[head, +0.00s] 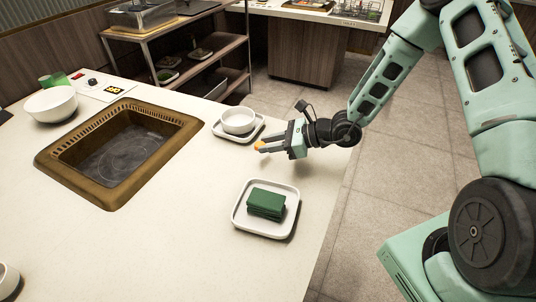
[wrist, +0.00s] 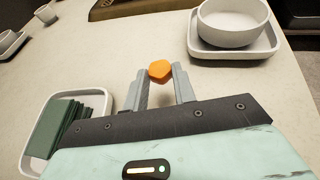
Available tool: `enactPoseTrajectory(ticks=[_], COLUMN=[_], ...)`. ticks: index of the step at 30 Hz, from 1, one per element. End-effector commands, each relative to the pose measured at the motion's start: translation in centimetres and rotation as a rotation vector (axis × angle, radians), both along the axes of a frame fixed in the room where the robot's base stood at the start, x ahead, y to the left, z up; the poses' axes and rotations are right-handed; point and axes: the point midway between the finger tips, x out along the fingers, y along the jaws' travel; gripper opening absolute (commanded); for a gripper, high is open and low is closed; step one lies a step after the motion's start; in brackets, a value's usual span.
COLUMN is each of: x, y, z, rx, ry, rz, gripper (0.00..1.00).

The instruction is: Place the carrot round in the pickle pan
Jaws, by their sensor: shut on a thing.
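My gripper (head: 264,147) is shut on the orange carrot round (head: 259,144), held at the fingertips above the pale counter. In the wrist view the carrot round (wrist: 160,70) sits between the two grey fingertips (wrist: 160,80). No vessel is clearly marked as the pickle pan, and I cannot tell which one it is. A white square dish (head: 238,226) with stacked dark green slabs (head: 266,203) stands nearer than my gripper; the slabs also show at lower left in the wrist view (wrist: 60,128). A white bowl (head: 238,121) on a square saucer (head: 220,133) stands just beyond my gripper.
A brown-framed sunken grill (head: 60,158) fills the counter's left middle. A white bowl (head: 52,106), a green cup (head: 55,80) and a card (head: 105,88) stand behind it. The counter between grill and green-slab dish is clear. A metal shelf (head: 185,60) stands beyond.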

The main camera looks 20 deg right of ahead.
Motion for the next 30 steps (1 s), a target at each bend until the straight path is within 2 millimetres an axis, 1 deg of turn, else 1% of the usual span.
enactPoseTrajectory(ticks=[2,10,12,19,23,24,26,30], x=[0.0,0.0,0.0,0.0,0.0,0.0,0.0,0.0], y=[0.0,0.0,0.0,0.0,0.0,0.0,0.0,0.0], z=[-0.6,-4.2,-4.6,-4.6,-5.0,-5.0,-4.9,-4.9], rx=[0.002,0.002,0.001,0.000,0.001,0.000,0.000,0.000], ry=[0.001,0.001,0.000,-0.002,0.000,-0.001,-0.001,-0.001], rz=[-0.001,-0.001,0.000,-0.001,0.000,0.000,0.000,0.000], gripper=[0.06,0.06,0.06,0.06,0.06,0.32,0.48,0.48])
